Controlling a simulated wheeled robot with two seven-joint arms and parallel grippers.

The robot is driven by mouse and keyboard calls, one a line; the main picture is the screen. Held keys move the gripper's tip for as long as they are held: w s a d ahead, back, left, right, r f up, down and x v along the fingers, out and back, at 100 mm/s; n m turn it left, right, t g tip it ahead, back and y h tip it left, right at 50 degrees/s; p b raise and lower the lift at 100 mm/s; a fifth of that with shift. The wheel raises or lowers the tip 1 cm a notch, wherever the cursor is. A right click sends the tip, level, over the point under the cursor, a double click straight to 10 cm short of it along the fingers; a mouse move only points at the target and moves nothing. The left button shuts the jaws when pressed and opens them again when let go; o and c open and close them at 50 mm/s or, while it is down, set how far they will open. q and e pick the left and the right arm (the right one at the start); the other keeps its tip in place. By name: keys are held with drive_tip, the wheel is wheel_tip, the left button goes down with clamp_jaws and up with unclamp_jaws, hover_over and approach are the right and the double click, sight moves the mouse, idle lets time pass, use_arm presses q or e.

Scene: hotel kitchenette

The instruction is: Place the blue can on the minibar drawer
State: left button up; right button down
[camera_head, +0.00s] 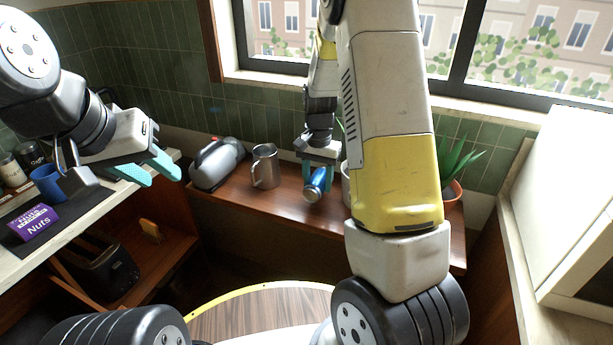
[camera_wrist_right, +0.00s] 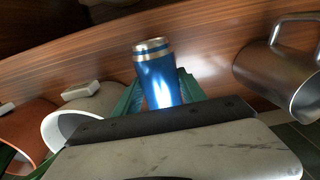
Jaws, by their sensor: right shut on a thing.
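The blue can (camera_head: 315,184) has silver ends and is at the wooden shelf under the window, tilted in the head view. My right gripper (camera_head: 317,168) is shut on it. In the right wrist view, the can (camera_wrist_right: 160,80) sits between the teal fingers of this gripper (camera_wrist_right: 160,92). I cannot tell whether it touches the shelf. My left gripper (camera_head: 162,178) is open and empty near the left counter's edge. A wooden open compartment (camera_head: 165,258) shows below that counter; I cannot tell whether it is the minibar drawer.
The left counter holds a purple nuts box (camera_head: 34,222) and a blue cup (camera_head: 47,184).

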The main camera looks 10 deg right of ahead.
drive_tip(key=shift+w+f, duration=0.25)
drive_tip(key=shift+f, duration=1.55)
drive_tip(key=shift+f, duration=0.1)
drive_tip(key=c, duration=0.7)
unclamp_jaws()
drive_tip(key=shift+o, duration=0.2)
